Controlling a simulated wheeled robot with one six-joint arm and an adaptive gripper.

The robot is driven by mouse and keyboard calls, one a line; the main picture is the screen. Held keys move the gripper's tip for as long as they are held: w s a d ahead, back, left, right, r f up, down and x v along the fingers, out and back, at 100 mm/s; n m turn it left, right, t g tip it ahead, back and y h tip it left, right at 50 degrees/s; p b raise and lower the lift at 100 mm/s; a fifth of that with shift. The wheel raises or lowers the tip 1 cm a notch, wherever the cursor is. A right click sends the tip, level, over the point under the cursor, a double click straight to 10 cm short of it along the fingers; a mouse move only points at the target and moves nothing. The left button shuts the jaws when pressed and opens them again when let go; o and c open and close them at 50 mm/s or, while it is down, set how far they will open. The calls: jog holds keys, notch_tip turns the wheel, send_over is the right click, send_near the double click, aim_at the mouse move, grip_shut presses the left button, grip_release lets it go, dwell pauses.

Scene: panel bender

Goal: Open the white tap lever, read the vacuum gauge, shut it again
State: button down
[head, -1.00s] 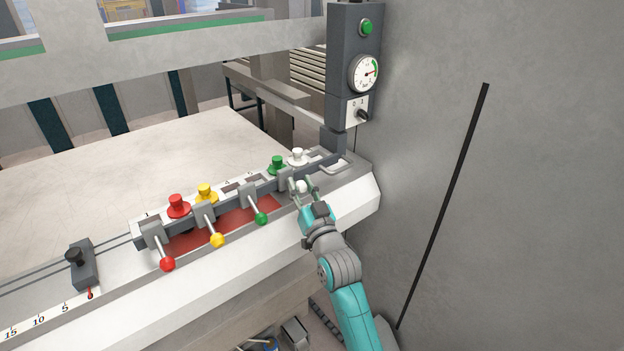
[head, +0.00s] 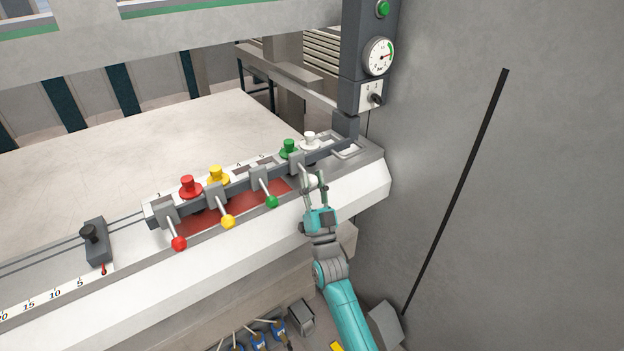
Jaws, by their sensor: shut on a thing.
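The white tap lever's ball knob (head: 312,181) is at the right end of a row of levers on the machine's front ledge. My gripper (head: 314,186) is shut on this knob, coming from the front and below; its fingers partly hide the knob and lever stem. The lever points down toward the front, much like its neighbours. The round vacuum gauge (head: 379,56) is on the dark post at upper right. It has a white face, a green arc at its right side and a needle pointing roughly right; its figures are too small to read.
Red (head: 179,243), yellow (head: 228,221) and green (head: 272,202) ball levers stand left of my gripper. Coloured knobs stand behind them, including a white one (head: 309,139). A switch plate (head: 371,96) is under the gauge. A grey wall (head: 540,200) closes the right side.

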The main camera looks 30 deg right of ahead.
jog(key=shift+f, duration=0.2)
dwell(0.4)
jog(key=c, duration=0.8)
grip_release()
jog(key=v, duration=1.2)
jog(key=shift+w, duration=0.1)
